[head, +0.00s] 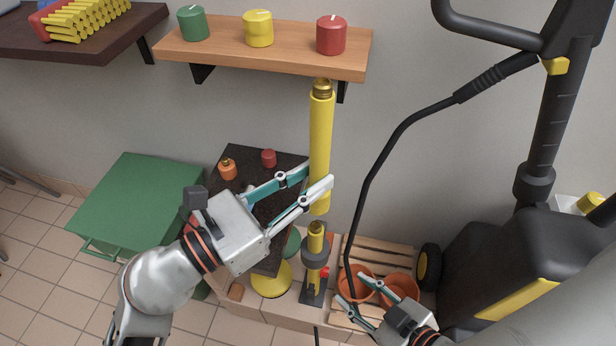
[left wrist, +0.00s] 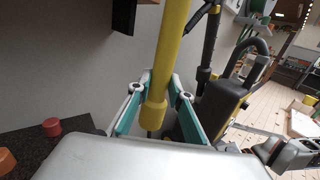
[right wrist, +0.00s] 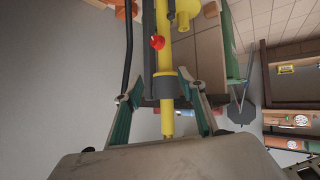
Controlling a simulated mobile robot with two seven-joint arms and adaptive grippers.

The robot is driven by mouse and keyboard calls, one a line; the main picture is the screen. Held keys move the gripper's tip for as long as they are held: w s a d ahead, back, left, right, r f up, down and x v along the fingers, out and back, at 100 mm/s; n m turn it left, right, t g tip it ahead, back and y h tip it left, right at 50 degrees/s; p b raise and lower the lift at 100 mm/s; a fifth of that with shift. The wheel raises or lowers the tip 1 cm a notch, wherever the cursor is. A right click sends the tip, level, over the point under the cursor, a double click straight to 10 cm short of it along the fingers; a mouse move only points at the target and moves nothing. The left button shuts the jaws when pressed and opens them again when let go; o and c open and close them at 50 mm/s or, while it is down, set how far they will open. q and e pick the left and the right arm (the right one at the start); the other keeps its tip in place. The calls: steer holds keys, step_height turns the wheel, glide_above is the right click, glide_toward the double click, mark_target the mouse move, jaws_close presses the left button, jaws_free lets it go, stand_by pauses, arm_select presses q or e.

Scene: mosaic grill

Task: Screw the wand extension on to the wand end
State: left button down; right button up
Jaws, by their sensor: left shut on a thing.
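The wand extension (head: 320,130) is a long yellow tube with a brass-coloured top, held upright by my left gripper (head: 318,182). The gripper is shut on its lower part, and the tube also shows between the fingers in the left wrist view (left wrist: 165,60). The wand end (head: 316,240) is a yellow tube with a brass tip, upright in a grey collar. It lies just below the extension's lower end; a small gap seems to show. My right gripper (head: 372,298) is open and empty, right of the wand. In the right wrist view, the wand end (right wrist: 168,122) appears between its spread fingers.
A wooden shelf (head: 265,62) with candles is close behind the extension's top. A black hose (head: 385,155) hangs to the right, beside the pressure washer (head: 500,255). Terracotta pots (head: 400,285) stand near my right gripper. A dark tabletop (head: 262,158) is behind my left gripper.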

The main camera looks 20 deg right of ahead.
arm_select(q)
steer(key=shift+r, duration=0.1)
arm_select(e)
steer(key=shift+w+r, duration=0.15)
arm_select(q)
steer(key=shift+r, duration=0.1)
step_height(320, 180, down, 2)
steer(key=shift+s+f, duration=0.1)
steer(key=shift+f, duration=0.1)
steer(key=shift+f+b, duration=0.75)
steer(key=shift+f, duration=0.35)
steer(key=shift+f+b, duration=0.3)
steer(key=shift+f, duration=0.4)
arm_select(e)
steer(key=shift+w+a+r+y, duration=0.1)
steer(key=shift+a+r+y, duration=0.05)
steer(key=shift+a, duration=0.45)
steer(key=shift+w+a+r+y, duration=0.1)
steer(key=shift+a+r+y, duration=0.05)
steer(key=shift+a, duration=0.4)
steer(key=shift+s+d, duration=0.1)
steer(key=shift+s, duration=0.05)
steer(key=shift+r, duration=0.15)
steer(key=shift+w+r+t, duration=0.3)
steer(key=shift+w+r, duration=0.05)
steer(key=shift+w, duration=0.1)
